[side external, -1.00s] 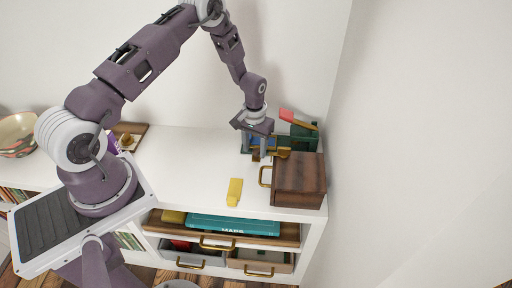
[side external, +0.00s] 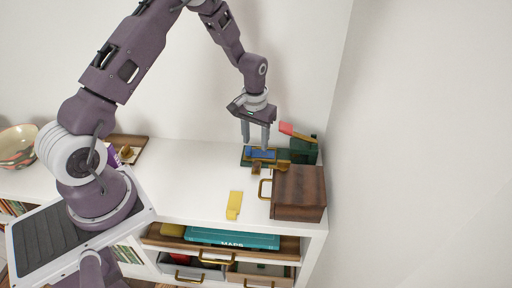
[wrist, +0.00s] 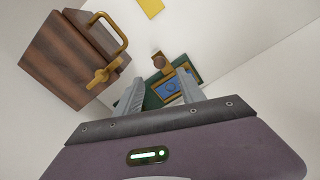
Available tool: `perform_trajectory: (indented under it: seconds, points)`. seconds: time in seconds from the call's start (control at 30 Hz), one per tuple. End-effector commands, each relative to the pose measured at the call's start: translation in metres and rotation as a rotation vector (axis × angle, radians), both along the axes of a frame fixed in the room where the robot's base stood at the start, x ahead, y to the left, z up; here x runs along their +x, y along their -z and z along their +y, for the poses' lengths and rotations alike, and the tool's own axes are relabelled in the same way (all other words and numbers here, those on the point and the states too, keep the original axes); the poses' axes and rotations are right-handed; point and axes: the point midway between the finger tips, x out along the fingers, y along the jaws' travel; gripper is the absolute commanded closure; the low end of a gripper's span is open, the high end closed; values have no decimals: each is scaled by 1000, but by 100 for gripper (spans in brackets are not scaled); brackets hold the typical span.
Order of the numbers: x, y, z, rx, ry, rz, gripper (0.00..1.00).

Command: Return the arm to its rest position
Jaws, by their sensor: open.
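My gripper (side external: 256,136) is open and empty, with its two grey fingers pointing down. It hangs above the dark green tray (side external: 284,156) with a blue panel, apart from it. In the wrist view my gripper's fingers (wrist: 158,98) spread on both sides of the blue and green tray (wrist: 152,101). My arm reaches across from the left, bent at the elbow, whose top is cut off by the frame edge.
A wooden box (side external: 300,193) with a brass handle stands to the right. A red-topped green object (side external: 305,150) is behind it. A yellow block (side external: 234,205) lies on the white top (side external: 185,185). Below, the drawer with a teal MAPS box (side external: 232,238) is open. A bowl (side external: 18,145) is far left.

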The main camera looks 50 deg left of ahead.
Motion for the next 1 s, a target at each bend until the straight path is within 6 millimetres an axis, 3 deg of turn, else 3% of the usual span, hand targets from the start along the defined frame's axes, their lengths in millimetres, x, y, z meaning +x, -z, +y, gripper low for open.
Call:
perform_trajectory:
  seconds: [0.1,0.2,0.3,0.4,0.5,0.63,0.77,1.0]
  points:
    - [-8,-95,-19,27,62,-86,53]
    - [-42,-175,-42,47,126,-159,53]
    - [-91,-236,-64,63,186,-233,53]
    - [-149,-276,-83,75,245,-310,53]
    - [-205,-295,-96,83,299,-378,53]
    - [-254,-296,-105,86,347,-440,53]
    - [-274,-293,-108,87,369,-465,53]
    - [-276,-293,-108,87,371,-467,53]
